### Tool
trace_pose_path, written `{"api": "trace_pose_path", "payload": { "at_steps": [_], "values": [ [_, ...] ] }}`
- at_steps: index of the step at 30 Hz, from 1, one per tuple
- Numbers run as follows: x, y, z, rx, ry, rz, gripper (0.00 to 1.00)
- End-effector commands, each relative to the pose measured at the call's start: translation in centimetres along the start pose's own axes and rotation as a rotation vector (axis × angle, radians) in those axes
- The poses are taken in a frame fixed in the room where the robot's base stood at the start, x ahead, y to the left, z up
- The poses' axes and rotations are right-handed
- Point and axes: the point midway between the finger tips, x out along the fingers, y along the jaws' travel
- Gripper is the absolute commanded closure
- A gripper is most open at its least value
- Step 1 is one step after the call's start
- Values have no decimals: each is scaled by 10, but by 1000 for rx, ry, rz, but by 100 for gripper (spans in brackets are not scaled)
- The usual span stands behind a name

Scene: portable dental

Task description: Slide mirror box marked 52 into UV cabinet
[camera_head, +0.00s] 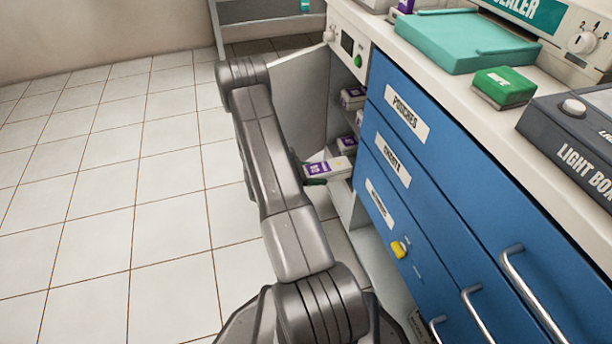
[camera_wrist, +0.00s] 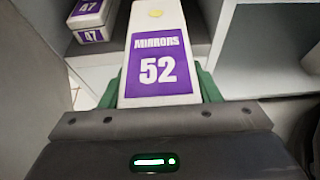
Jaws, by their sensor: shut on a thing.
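The mirror box marked 52 (camera_wrist: 157,55) is white with a purple label reading MIRRORS 52. My gripper (camera_wrist: 157,98) is shut on it, with green fingers on both sides of the box. In the head view the box (camera_head: 328,168) sticks out at the open front of the white UV cabinet (camera_head: 342,198), low beside the blue drawers. My gripper (camera_head: 316,182) is mostly hidden there by my arm. In the wrist view the far end of the box points into the cabinet, over a shelf (camera_wrist: 200,33). Whether it touches the shelf I cannot tell.
The cabinet door (camera_head: 300,95) stands open on the left. A white wall (camera_wrist: 262,50) is close on the right. Open tiled floor lies left.

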Motion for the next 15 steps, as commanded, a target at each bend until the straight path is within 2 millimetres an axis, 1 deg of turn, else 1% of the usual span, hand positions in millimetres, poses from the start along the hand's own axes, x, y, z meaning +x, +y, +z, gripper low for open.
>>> {"api": "trace_pose_path", "payload": {
  "at_steps": [1,15],
  "values": [
    [7,-1,3,2,-1,-4,78],
    [59,-1,22,2,-1,-4,78]
  ]
}}
